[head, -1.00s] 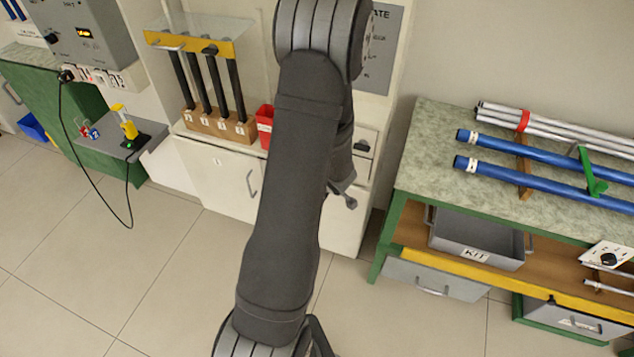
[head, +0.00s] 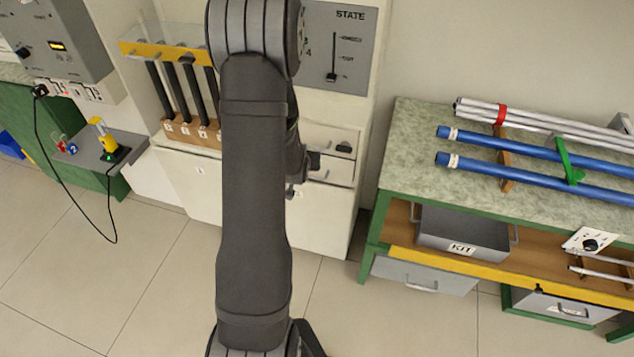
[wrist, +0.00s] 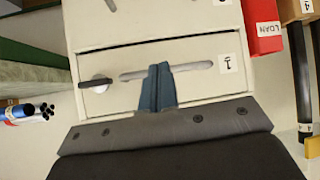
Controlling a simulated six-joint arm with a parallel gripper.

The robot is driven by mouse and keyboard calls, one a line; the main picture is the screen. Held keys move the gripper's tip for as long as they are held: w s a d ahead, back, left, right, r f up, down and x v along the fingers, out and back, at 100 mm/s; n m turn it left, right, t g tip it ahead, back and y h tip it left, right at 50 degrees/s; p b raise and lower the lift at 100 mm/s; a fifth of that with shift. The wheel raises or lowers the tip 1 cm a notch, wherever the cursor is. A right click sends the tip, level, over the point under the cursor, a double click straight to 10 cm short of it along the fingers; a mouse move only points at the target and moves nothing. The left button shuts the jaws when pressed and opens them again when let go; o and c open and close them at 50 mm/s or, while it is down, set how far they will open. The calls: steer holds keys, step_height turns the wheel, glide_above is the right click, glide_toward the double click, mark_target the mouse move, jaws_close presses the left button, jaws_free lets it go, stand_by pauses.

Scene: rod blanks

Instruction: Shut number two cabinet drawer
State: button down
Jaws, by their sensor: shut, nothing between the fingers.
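The cabinet's drawer fronts (head: 331,134) are partly hidden behind my arm in the head view. In the wrist view, a pale drawer front with a label like an upside-down 1 (wrist: 199,52) fills the middle, with a long grey handle and a knob. Beyond it at the top edge is another drawer front (wrist: 165,22), its handle and label cut off; I take this for drawer two. How far it stands open I cannot tell. My gripper (wrist: 157,72) is shut and empty, its blue-grey fingertips over the label-1 drawer's handle; contact is unclear.
A red LOAN bin (wrist: 263,22) is beside the drawers. A black lever knob (wrist: 93,83) is on the label-1 drawer front. A green-framed bench (head: 410,150) with blue tubes (head: 520,147) stands to the right. Floor in front is clear.

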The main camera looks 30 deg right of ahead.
mark_target(319, 179)
steer(key=s+a+f+m+g+h, duration=0.1)
steer(key=s+a+f+m+g, duration=0.2)
steer(key=m, duration=0.7)
steer(key=s+a+f+m+g, duration=0.1)
steer(key=s+a+m+g, duration=0.1)
steer(key=m+g, duration=0.5)
steer(key=w+d+f+m+t, duration=0.2)
steer(key=w+d+f, duration=0.1)
steer(key=d+f, duration=0.5)
steer(key=shift+w+d, duration=0.2)
steer(key=shift+d, duration=0.1)
steer(key=shift+w+d+r, duration=0.1)
steer(key=shift+w+d, duration=0.75)
steer(key=shift+w, duration=0.05)
steer(key=shift+t, duration=0.3)
